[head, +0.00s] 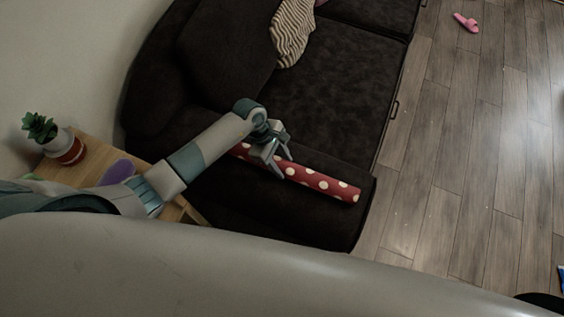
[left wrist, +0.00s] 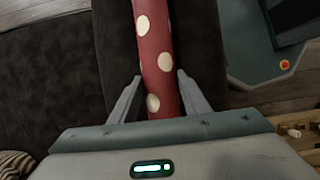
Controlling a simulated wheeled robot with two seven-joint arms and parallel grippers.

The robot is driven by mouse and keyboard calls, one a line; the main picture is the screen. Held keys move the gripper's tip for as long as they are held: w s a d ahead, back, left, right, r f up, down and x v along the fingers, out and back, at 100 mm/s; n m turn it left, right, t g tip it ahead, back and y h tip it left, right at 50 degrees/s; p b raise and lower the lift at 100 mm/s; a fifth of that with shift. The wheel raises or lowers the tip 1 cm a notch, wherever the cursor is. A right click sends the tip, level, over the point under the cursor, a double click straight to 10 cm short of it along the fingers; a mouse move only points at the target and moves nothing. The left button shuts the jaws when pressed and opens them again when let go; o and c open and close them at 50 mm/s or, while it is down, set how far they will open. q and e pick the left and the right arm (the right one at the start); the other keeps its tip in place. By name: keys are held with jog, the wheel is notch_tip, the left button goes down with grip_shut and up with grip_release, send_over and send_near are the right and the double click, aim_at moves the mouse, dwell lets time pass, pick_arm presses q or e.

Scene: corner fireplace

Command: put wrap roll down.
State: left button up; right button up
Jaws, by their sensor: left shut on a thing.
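The wrap roll (head: 318,180) is a long red tube with cream dots. In the head view it lies along the armrest (head: 350,222) of the dark sofa; I cannot tell whether it rests on it or is just above. My left gripper (head: 283,168) is around the roll near its left part, with the arm hiding some of that end. In the left wrist view the roll (left wrist: 156,50) runs between the two fingers of the left gripper (left wrist: 156,92). My right gripper is not in view.
The dark sofa seat (head: 330,95) is clear beyond the armrest, with a striped cloth (head: 292,32) at its back. A wooden side table (head: 95,158) with a potted plant (head: 62,145) stands at the left. A pink slipper (head: 466,22) lies on the wood floor.

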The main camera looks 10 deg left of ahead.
pick_arm(q)
jog(key=o, duration=1.1)
jog(key=shift+r, duration=0.15)
jog(key=shift+w+a+r, duration=0.15)
jog(key=shift+a+r, duration=0.1)
jog(key=shift+r, duration=0.25)
jog(key=b+v, duration=0.2)
jog(key=v, duration=0.7)
jog(key=shift+r, duration=0.15)
jog(key=shift+v, duration=0.75)
